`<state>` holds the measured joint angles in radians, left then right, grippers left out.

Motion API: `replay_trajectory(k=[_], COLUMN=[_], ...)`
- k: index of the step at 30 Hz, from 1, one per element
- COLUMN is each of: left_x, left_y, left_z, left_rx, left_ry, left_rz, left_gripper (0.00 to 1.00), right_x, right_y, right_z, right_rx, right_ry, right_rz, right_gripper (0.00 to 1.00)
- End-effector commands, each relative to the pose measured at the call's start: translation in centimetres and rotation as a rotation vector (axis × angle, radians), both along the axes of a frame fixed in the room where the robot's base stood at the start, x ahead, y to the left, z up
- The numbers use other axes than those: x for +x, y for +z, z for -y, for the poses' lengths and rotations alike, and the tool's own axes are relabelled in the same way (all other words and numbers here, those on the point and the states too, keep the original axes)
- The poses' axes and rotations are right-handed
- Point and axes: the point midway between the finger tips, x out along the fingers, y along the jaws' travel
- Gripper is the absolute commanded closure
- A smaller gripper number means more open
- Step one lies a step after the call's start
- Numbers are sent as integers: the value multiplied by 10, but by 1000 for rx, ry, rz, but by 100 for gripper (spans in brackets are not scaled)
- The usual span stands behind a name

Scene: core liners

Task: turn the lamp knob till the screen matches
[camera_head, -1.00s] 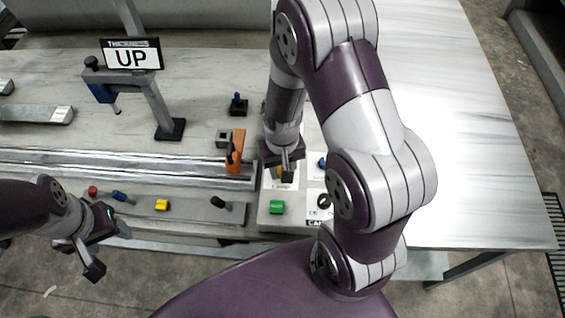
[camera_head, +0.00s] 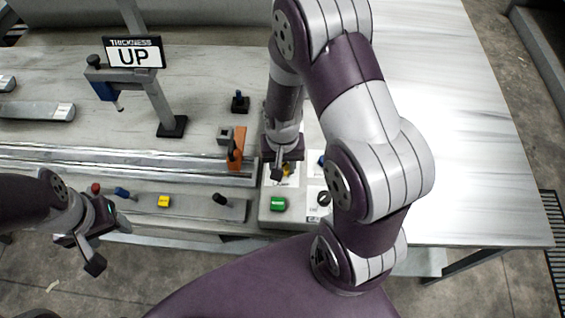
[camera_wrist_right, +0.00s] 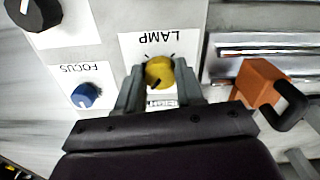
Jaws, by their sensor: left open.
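In the head view my right gripper (camera_head: 277,172) is over the control panel (camera_head: 270,222) and mostly covers the knob. A screen (camera_head: 133,53) on a post reads THICKNESS UP. My left gripper (camera_head: 100,248) is open and empty at the lower left, in front of the bench.
A blue focus knob (camera_wrist_right: 86,94) and a black knob (camera_wrist_right: 34,12) are beside the lamp knob. An orange block with a black handle (camera_wrist_right: 262,84) stands close on the other side. A green button (camera_head: 278,204) is at the panel front. The right tabletop (camera_head: 470,130) is clear.

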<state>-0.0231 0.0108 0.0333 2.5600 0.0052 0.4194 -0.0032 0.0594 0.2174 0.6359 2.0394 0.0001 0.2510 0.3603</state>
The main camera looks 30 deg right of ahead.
Motion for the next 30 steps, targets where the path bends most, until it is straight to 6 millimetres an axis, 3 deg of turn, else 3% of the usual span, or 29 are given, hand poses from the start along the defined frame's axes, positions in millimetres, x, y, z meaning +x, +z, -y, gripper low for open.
replay_trajectory(k=[1,2,3,13,24,30], left_x=[0,0,0,0,0,0], left_y=[1,1,1,1,5,5], left_z=[0,0,0,0,0,0], left_rx=[0,0,0,0,0,0], left_ry=[0,0,0,0,0,0], left_rz=[0,0,0,0,0,0], left_gripper=[40,40,40,40,40,40], right_x=[4,4,3,2,3,2], right_y=[2,2,2,8,100,126], right_z=[0,0,0,0,0,0], right_rx=[-1,-1,0,-1,-1,-1], right_ry=[0,0,0,1,0,0], right_rz=[13,12,11,7,12,9], right_gripper=[50,40,37,37,37,37])
